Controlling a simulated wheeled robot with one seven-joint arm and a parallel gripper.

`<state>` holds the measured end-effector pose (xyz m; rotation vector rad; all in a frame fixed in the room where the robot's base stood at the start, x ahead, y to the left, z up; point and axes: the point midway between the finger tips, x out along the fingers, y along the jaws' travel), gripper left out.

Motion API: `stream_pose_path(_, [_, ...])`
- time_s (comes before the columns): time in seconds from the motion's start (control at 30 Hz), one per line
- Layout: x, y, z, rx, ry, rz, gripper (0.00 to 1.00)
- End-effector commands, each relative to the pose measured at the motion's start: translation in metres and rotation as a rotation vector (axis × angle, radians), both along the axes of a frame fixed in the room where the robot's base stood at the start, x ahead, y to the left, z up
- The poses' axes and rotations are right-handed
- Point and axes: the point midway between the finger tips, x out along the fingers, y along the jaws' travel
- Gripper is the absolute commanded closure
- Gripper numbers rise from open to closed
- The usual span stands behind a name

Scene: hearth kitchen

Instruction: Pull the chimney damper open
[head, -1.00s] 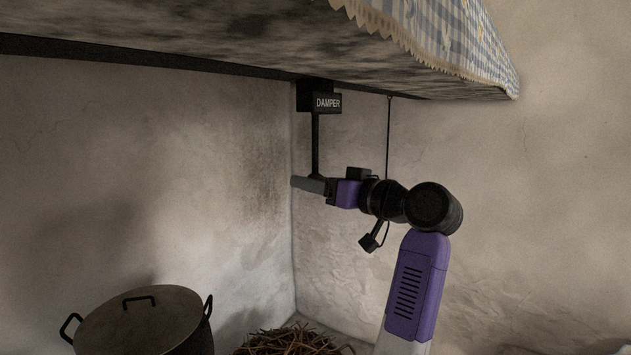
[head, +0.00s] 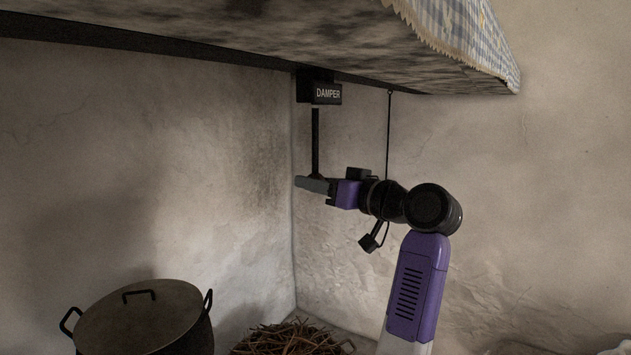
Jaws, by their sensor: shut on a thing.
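The damper's black box (head: 319,91), labelled DAMPER, is fixed under the hood's edge. A thin black damper rod (head: 315,138) stands below it, upright. At the rod's lower end is a grey bar-shaped handle (head: 312,184), lying nearly level and pointing left. My gripper (head: 330,190) comes from the right and is shut on the handle, near the foot of the rod. The fingertips are small and dark here, and the far side of the grip is hidden.
The smoke hood (head: 230,35) with a checked cloth trim (head: 465,35) hangs above. A black cord (head: 389,140) hangs close to my wrist. Below left stands a lidded pot (head: 140,318); a pile of twigs (head: 290,340) lies beside it. Plaster walls meet behind the damper.

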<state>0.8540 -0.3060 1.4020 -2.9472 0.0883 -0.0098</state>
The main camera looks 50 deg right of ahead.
Motion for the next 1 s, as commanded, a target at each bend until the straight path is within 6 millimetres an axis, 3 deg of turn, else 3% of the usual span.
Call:
stream_pose_path(0.03, [0.0,0.0,-0.017,-0.001,0.003,-0.001,1.0])
stream_pose_path(0.23, [0.0,0.0,-0.053,0.0,0.003,0.0,1.0])
stream_pose_path(0.63, [0.0,0.0,-0.06,0.002,0.009,0.001,1.0])
stream_pose_path(0.67, [0.0,0.0,-0.06,0.003,0.009,0.001,0.57])
stream_pose_path(0.73, [0.0,0.0,-0.06,0.002,0.008,0.001,0.43])
stream_pose_path(1.0, [0.0,0.0,-0.058,0.0,0.003,0.001,0.41])
